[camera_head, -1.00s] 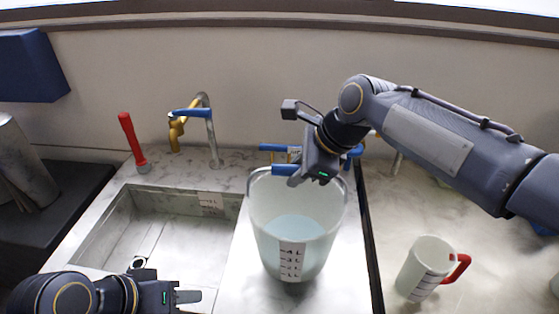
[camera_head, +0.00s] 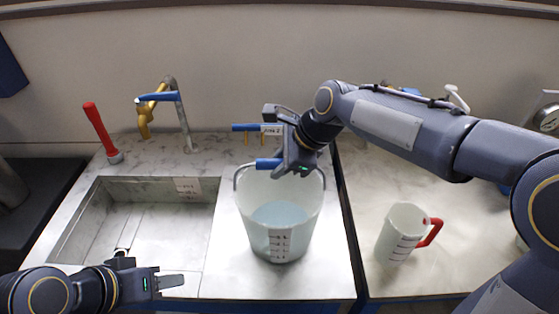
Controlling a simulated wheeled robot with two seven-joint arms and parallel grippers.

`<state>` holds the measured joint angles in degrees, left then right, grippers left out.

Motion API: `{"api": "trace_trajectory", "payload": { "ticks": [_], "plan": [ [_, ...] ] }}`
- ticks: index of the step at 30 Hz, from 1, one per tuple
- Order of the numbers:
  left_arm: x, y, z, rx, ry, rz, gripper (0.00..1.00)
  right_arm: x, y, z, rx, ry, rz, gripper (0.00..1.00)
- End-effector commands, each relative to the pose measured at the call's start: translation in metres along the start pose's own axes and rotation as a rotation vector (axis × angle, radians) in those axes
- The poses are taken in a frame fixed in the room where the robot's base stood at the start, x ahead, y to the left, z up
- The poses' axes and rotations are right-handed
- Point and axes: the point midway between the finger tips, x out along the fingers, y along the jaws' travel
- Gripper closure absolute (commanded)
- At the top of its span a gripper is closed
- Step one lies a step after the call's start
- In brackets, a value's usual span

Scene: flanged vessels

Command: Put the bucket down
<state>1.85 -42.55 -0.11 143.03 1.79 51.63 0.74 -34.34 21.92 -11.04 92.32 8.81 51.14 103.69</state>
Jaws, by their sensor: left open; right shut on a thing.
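The bucket (camera_head: 279,221) is translucent white with a printed scale and pale bluish liquid inside. It is upright over the marble counter to the right of the sink. Its wire handle is raised, with a blue grip. My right gripper (camera_head: 284,165) is shut on the blue grip at the top of the handle. I cannot tell whether the bucket's bottom touches the counter. My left gripper (camera_head: 172,284) is open and empty, low at the front edge of the sink, apart from the bucket.
A sink (camera_head: 140,221) lies left of the bucket, with a yellow and blue tap (camera_head: 160,103) and a red-handled tool (camera_head: 101,132) behind it. A white jug with a red handle (camera_head: 402,234) stands on the right counter. A dark gap separates the counters.

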Motion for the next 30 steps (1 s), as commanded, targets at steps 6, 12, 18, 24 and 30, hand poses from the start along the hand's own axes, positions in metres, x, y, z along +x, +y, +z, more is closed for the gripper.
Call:
{"api": "trace_trajectory", "payload": {
  "ticks": [6, 12, 18, 24, 30],
  "plan": [
    [0.001, 0.000, 0.000, 0.000, 0.000, 0.000, 0.58, 0.002, 0.001, -0.001, 0.000, 0.000, 0.000, 0.64],
    [0.001, 0.000, 0.000, 0.000, 0.000, 0.000, 0.58, 0.002, 0.001, -0.001, 0.000, 0.000, 0.000, 0.55],
    [-0.001, 0.000, 0.000, 0.000, 0.000, 0.000, 0.58, -0.001, 0.000, 0.001, 0.000, 0.000, -0.001, 0.55],
    [0.001, -0.001, 0.001, 0.000, 0.000, 0.000, 0.58, -0.029, -0.001, 0.001, 0.000, -0.003, -0.005, 0.55],
    [0.002, -0.001, 0.001, 0.000, 0.000, 0.000, 0.58, -0.074, -0.001, 0.001, 0.000, -0.003, -0.005, 0.55]
  ]
}}
